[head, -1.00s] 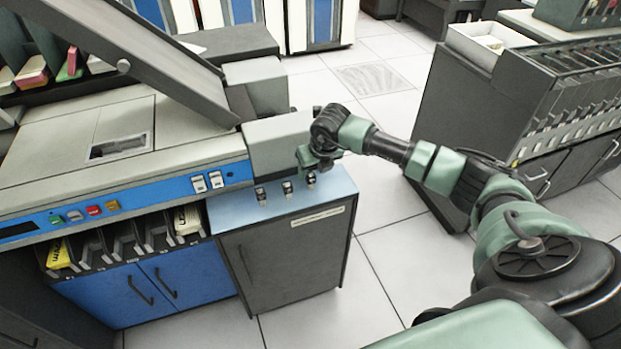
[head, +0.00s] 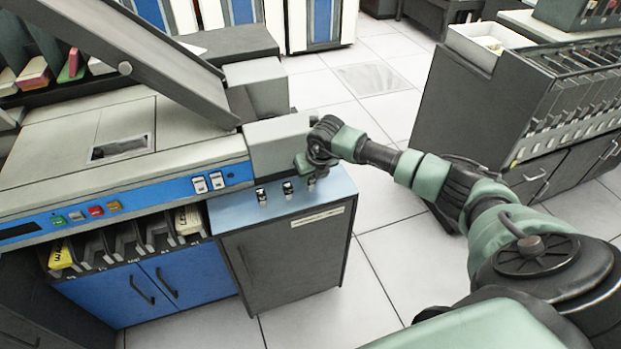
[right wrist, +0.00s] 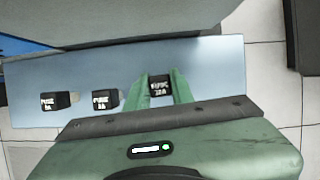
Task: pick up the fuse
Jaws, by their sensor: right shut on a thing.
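Three small black fuses are in a row at the blue-grey top panel (head: 235,205) of the dark cabinet. The left fuse (right wrist: 55,101) and the middle fuse (right wrist: 105,100) stand free; in the head view they are the left one (head: 262,197) and the middle one (head: 288,188). My right gripper (head: 311,178) is over the right end of the panel. In the right wrist view its green fingers are shut on the right fuse (right wrist: 160,88), whose label is blurred. I cannot tell whether this fuse touches the panel. My left gripper is not in view.
A grey box-shaped housing (head: 277,140) stands just behind the panel. The blue-fronted machine (head: 130,195) with card slots is on the left. Another dark cabinet (head: 470,130) stands at the right, with open tiled floor (head: 375,255) between.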

